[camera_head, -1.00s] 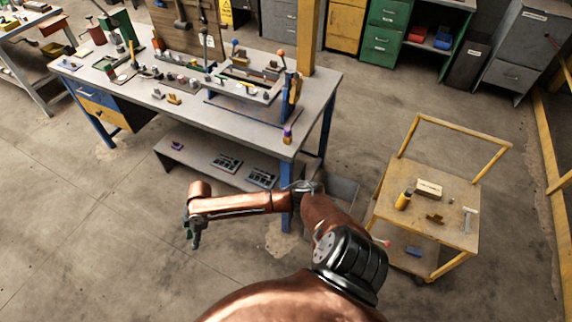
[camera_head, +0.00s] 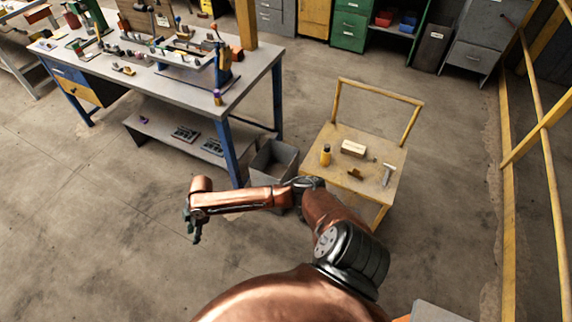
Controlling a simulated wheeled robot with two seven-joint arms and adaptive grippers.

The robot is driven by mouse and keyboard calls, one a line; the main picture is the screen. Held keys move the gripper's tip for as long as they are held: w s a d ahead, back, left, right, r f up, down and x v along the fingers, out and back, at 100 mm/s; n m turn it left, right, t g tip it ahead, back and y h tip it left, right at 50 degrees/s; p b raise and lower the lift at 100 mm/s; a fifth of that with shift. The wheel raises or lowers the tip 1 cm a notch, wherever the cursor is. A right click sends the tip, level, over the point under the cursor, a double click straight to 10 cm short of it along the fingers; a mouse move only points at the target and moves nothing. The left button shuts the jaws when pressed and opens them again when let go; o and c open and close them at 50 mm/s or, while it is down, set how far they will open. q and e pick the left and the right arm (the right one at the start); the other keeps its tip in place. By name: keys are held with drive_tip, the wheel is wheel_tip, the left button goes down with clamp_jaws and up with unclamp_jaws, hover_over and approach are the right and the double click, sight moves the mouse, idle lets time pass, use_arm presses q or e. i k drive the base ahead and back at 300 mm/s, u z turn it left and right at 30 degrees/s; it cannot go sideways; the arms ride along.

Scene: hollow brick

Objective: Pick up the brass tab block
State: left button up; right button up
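A small brass-brown block with an uneven outline (camera_head: 355,174) lies on the top of the wooden cart (camera_head: 345,196). Small brass-coloured pieces (camera_head: 128,71) also lie near the front edge of the workbench (camera_head: 190,93). They are too small for me to tell which one is the brass tab block. My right gripper (camera_head: 196,238) hangs fingers-down over bare floor, in front of the workbench and left of the cart, away from all these pieces. Its fingers are too small and dark to judge the opening. My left gripper is out of view.
A yellow-and-black bottle (camera_head: 326,155), a pale box (camera_head: 353,148) and a hammer (camera_head: 387,174) share the cart top. A grey bin (camera_head: 274,160) stands between workbench and cart. Yellow railing (camera_head: 548,180) runs along the right. The floor at left is clear.

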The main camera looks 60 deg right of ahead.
sight(356, 173)
drive_tip(key=z, duration=2.25)
drive_tip(key=i, duration=1)
drive_tip(key=u, duration=0.05)
